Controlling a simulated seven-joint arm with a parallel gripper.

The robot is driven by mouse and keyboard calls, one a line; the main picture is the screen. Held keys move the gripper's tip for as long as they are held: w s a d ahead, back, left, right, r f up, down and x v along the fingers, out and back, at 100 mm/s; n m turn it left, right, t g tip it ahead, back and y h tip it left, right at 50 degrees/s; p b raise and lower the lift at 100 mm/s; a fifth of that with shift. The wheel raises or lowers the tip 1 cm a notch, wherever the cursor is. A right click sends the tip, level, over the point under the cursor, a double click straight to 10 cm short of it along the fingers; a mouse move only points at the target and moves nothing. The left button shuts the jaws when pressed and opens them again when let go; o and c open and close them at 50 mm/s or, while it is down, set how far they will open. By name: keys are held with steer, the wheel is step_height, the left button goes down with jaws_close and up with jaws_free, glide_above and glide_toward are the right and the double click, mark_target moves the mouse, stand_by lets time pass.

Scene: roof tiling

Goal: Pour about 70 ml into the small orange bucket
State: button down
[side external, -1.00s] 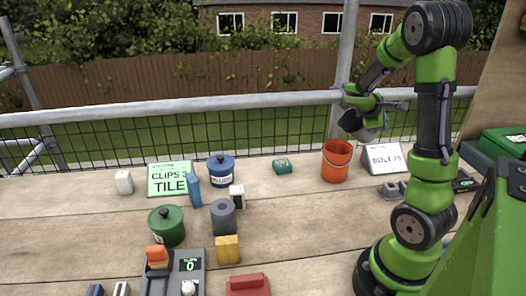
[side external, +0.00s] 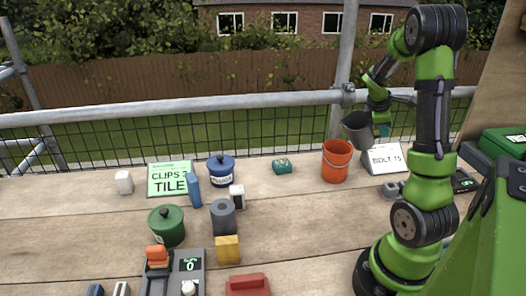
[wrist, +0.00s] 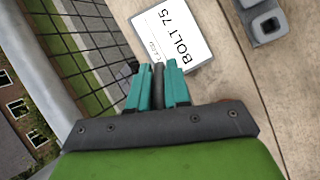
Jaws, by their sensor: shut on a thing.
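My gripper (side external: 383,130) is shut on a dark grey cup (side external: 357,127), which is held in the air above and just right of the bucket. The cup is tilted a little, with its mouth up. In the wrist view the teal fingers of my gripper (wrist: 158,88) are closed on a thin dark piece, probably the cup's handle. What is inside the cup and the bucket is hidden.
A white sign (side external: 384,158) reading "BOLT 75" stands right of the bucket. A blue pot (side external: 221,170), a green pot (side external: 166,227) and a scale (side external: 188,264) stand further left. A rail (side external: 250,101) runs behind.

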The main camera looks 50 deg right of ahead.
steer(key=shift+s+d+r+t+y, duration=0.1)
steer(key=shift+s+d+t+y, duration=0.1)
steer(key=shift+d+y, duration=0.35)
steer(key=shift+s+d+t+y, duration=0.1)
steer(key=shift+d+t+y, duration=0.1)
steer(key=shift+d+y, duration=0.35)
steer(key=shift+s+d+f+n+t+y, duration=0.1)
steer(key=shift+d+f+n+t+y, duration=0.2)
steer(key=shift+y, duration=0.35)
steer(key=shift+s+d+f+m+t+y, duration=0.1)
steer(key=shift+d+y, duration=0.25)
steer(key=shift+y, duration=0.25)
steer(key=shift+d+f+n+t+y, duration=0.2)
steer(key=shift+d+y, duration=0.15)
steer(key=shift+y, duration=0.3)
steer(key=shift+r, duration=0.1)
